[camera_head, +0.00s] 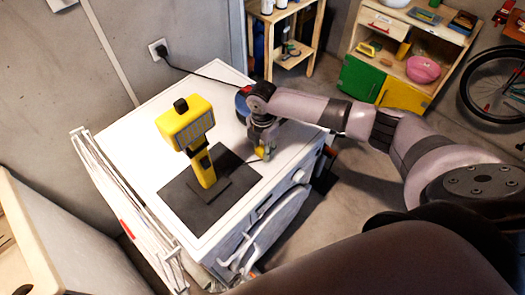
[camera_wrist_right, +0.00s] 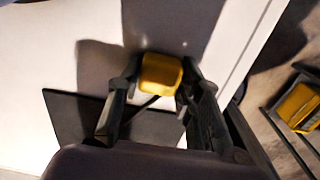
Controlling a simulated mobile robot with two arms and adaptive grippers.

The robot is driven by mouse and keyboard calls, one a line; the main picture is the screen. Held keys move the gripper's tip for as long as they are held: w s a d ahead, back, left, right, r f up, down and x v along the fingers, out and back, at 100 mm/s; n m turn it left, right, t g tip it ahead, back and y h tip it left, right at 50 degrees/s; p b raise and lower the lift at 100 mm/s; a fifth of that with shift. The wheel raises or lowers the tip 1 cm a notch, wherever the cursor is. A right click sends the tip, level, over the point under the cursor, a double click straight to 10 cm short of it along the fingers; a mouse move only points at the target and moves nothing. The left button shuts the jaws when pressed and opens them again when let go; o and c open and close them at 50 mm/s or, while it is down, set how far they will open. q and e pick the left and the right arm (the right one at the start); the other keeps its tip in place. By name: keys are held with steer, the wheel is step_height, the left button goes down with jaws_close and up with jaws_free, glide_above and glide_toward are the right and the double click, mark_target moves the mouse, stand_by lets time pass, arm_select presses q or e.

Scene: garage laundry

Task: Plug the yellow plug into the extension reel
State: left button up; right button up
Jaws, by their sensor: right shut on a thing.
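The yellow plug (camera_head: 262,153) is held between the fingers of my right gripper (camera_head: 263,146), above the white machine top near its front right edge. In the right wrist view the yellow plug (camera_wrist_right: 160,73) sits between both fingertips, with a dark cable running below it. The extension reel (camera_head: 242,103) appears to be the dark round thing with a bit of red at the back right of the machine top, partly hidden behind my right wrist. Its sockets cannot be made out. My left gripper is not in view.
A yellow lamp-like device (camera_head: 187,127) stands upright on a black mat (camera_head: 178,198) on the white machine (camera_head: 150,165). A black cable runs from the wall socket (camera_head: 158,48) towards the reel. A folded drying rack (camera_head: 120,200) leans at the machine's left.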

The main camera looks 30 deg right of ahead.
mark_target(263, 150)
steer(key=shift+c, duration=0.6)
steer(key=shift+r, duration=0.55)
step_height(263, 150, up, 19)
steer(key=b, duration=0.3)
steer(key=s+a+f+m+b, duration=0.1)
steer(key=s+a+f+m, duration=0.2)
steer(key=s+f+m, duration=0.6)
steer(key=s+a+f+m+b, duration=0.1)
steer(key=s+a+f+m, duration=0.2)
steer(key=s+f+m, duration=0.6)
steer(key=shift+f+m, duration=0.15)
steer(key=shift+m, duration=1.75)
